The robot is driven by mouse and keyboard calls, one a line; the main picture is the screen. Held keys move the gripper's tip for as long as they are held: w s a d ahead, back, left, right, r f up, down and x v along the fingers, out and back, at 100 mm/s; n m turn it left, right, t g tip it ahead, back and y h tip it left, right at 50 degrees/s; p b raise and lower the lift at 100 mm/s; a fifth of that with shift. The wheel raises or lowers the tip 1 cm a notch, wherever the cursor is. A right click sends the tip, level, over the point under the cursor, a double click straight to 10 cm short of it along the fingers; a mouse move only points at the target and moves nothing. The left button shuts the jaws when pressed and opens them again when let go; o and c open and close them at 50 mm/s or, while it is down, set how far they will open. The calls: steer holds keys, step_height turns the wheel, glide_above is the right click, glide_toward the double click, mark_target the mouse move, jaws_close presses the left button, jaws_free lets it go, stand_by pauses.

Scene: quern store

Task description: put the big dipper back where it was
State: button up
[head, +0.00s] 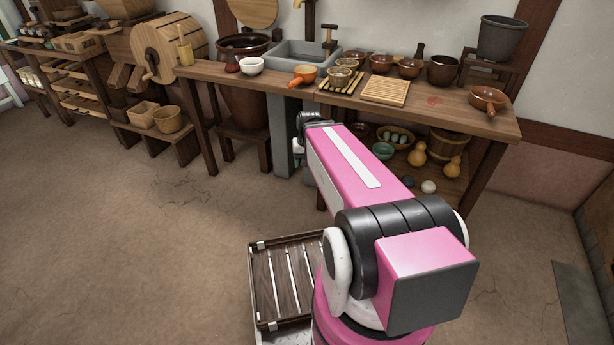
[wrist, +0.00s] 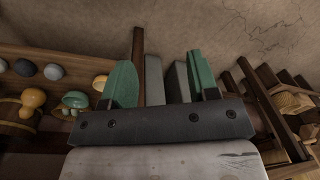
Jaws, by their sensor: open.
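No thing in view can be told for certain as the big dipper. An orange-handled bowl (head: 305,74) sits on the worktop near the sink, and a brown handled bowl (head: 487,98) sits at the worktop's right end. Two gourd-shaped things stand on the low shelf, a left gourd (head: 417,154) and a right gourd (head: 452,167). In the wrist view, my gripper (wrist: 163,80) has its two green fingers wide apart with nothing held between them. Grey posts show behind the gap. In the head view, my arm mostly hides the gripper, which is in front of the bench.
The worktop (head: 445,101) also carries a slatted board (head: 385,90), a white bowl (head: 251,65) and several brown bowls. A grey sink (head: 300,56) is behind. A basket of eggs (head: 397,137) is on the low shelf. The floor (head: 130,240) at left is clear.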

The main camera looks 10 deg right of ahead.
steer(key=shift+n+g+h, duration=0.3)
steer(key=shift+n+h, duration=0.1)
steer(key=shift+n, duration=0.3)
steer(key=s+f, duration=0.2)
steer(key=s, duration=0.1)
steer(key=s+f, duration=0.1)
steer(key=shift+s+a, duration=0.2)
stand_by(0.4)
